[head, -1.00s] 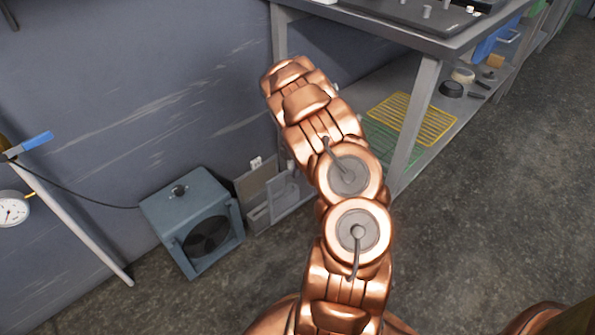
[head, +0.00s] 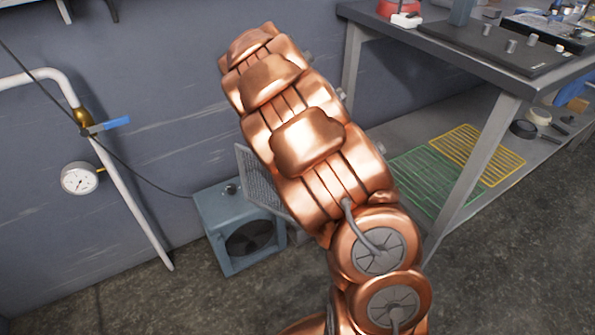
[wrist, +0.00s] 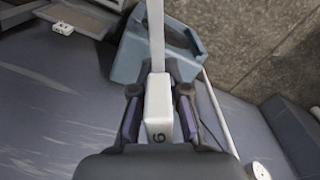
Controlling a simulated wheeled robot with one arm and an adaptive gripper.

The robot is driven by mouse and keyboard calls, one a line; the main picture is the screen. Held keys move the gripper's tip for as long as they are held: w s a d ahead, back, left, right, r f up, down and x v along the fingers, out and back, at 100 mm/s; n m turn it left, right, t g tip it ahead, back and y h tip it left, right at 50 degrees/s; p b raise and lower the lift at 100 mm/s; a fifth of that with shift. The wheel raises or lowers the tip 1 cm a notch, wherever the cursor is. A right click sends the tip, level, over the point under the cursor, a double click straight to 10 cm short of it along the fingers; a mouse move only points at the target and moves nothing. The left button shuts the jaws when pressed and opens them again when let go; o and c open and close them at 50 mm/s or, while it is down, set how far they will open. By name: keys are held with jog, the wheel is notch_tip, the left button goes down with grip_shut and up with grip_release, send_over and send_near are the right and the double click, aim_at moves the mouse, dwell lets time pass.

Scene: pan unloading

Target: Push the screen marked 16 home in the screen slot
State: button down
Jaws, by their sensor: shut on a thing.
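My gripper (wrist: 159,92) is shut on the pale tab of a thin screen (wrist: 156,30), which shows almost edge-on in the wrist view. The tab carries a dark mark; only a 6-like digit is readable. In the head view a grey mesh screen (head: 257,180) shows tilted at the left of my arm, overlapping the blue-grey fan box (head: 213,232). My fingers are hidden there by the arm. The box also shows in the wrist view (wrist: 130,55), beyond the fingers. I cannot make out the screen slot, and the screen looks outside the box.
A pipe (head: 140,205) with a blue-handled valve (head: 106,126) and a gauge (head: 80,179) stands left of the box. A metal workbench (head: 460,60) with racks on its lower shelf stands right. The floor before the box is clear.

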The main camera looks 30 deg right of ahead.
jog(key=w+a+r+m, duration=0.3)
jog(key=a+r+m, duration=0.2)
jog(key=a+r, duration=0.3)
jog(key=a, duration=0.3)
jog(key=shift+a+r, duration=0.15)
jog(key=shift+r, duration=0.2)
